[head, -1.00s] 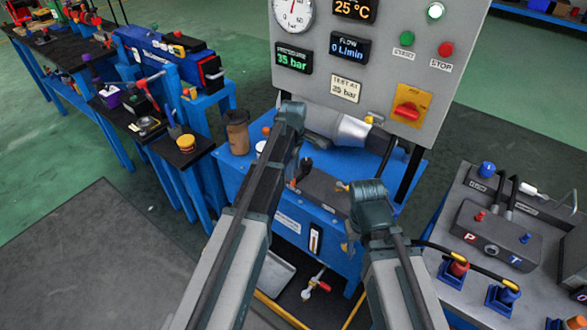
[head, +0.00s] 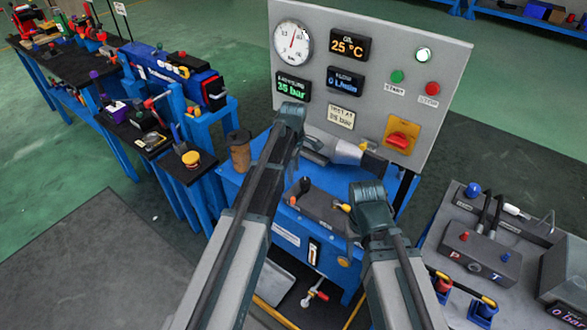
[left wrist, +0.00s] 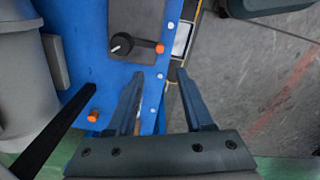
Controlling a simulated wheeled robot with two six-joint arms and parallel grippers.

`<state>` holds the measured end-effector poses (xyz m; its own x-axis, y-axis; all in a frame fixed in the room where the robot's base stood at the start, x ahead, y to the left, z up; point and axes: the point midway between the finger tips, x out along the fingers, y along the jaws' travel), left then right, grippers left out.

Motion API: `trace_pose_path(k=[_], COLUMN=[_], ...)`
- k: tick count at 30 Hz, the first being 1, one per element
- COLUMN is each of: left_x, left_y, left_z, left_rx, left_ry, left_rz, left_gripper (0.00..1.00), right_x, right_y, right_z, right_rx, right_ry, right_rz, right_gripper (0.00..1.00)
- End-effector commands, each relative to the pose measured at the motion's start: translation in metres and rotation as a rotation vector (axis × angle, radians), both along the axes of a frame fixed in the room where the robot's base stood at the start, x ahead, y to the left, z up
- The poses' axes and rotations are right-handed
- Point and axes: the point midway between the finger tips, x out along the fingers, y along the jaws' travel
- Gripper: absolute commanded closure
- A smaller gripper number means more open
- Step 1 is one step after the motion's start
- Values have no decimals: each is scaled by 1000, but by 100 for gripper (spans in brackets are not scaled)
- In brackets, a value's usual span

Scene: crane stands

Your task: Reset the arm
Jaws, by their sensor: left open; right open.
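My left arm (head: 246,225) reaches up from the bottom in the head view, and its wrist hides the left fingers there. In the left wrist view my left gripper (left wrist: 160,74) has its two fingers spread with nothing between them. They are over the edge of a blue stand (left wrist: 88,75) with a black knob (left wrist: 121,43) on a grey plate. My right arm (head: 395,280) also reaches forward, ending at the right gripper (head: 368,208) in front of the blue test stand (head: 285,240). The right fingers are hidden, and I see nothing held.
A grey gauge panel (head: 445,65) with a red rotary switch (head: 398,140) stands behind the blue stand. Dark benches with tools (head: 190,172) line the left. A grey hydraulic console (head: 515,235) stands close on the right. Open floor (head: 90,260) lies at lower left.

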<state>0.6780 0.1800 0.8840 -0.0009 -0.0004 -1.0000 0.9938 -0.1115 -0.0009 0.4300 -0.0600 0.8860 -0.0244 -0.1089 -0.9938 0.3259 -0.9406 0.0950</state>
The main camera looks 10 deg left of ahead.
Motion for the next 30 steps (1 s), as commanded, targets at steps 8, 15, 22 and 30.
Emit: trace_pose_path(k=[8, 15, 22, 30], left_x=[-5, -85, -182, -242], left_y=[-4, -56, -101, -118], left_z=[0, 0, 1, 1], left_rx=[1, 25, 49, 57], left_ry=[1, 22, 66, 107], left_rz=[-27, -542, -1235, -1714], left_gripper=[48, 48, 48, 48], right_x=[0, 0, 0, 0], right_y=[0, 0, 0, 0], right_z=[0, 0, 0, 0], right_rx=[0, 0, 0, 0], right_ry=[0, 0, 0, 0], right_rz=[0, 0, 0, 0], right_gripper=[50, 50, 50, 50])
